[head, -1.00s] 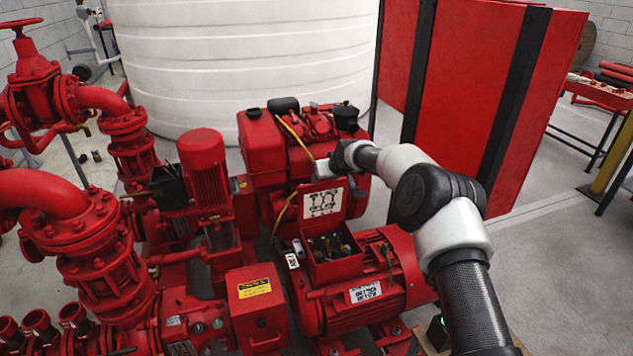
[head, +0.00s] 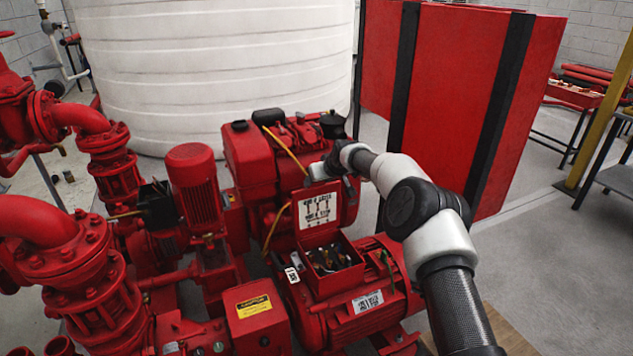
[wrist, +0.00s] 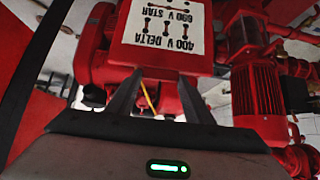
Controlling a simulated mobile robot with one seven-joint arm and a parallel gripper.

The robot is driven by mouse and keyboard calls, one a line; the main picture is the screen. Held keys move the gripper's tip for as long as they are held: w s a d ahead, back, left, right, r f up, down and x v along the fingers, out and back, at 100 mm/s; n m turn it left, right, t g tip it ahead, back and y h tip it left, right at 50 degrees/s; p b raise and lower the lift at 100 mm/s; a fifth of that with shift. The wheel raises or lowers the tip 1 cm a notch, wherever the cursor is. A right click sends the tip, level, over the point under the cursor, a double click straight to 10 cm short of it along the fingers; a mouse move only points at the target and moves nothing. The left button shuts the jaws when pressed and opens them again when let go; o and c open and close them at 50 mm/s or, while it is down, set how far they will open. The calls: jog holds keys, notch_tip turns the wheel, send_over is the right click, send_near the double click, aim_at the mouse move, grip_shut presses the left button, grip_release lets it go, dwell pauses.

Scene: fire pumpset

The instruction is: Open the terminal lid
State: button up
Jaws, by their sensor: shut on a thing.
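The terminal lid (head: 318,210) stands raised at the back of the red terminal box (head: 340,284), with its white wiring label facing me. The box is open, and dark terminals and wires (head: 328,258) show inside. My gripper (head: 317,178) is at the lid's upper edge in the head view. In the wrist view my gripper (wrist: 158,82) has its two fingers at the lid's red edge, and the lid (wrist: 165,28) with its upside-down label lies just beyond them. The gripper is shut on the lid; the exact contact is hard to see.
The red motor (head: 370,300) carries the box. A red engine (head: 250,160) with a yellow tube stands behind the lid. A red vertical pump motor (head: 195,185) and pipes stand at left. A red panel (head: 450,100) stands at right, with open floor beside it.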

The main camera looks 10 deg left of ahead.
jog(key=shift+w+a+r, duration=0.1)
jog(key=shift+w+r, duration=0.15)
jog(key=shift+r, duration=0.4)
jog(key=o, duration=1.5)
jog(key=shift+s, duration=0.15)
jog(key=shift+f, duration=0.3)
jog(key=shift+s, duration=0.1)
jog(key=p+v, duration=0.1)
jog(key=v, duration=1.6)
jog(key=shift+s, duration=0.15)
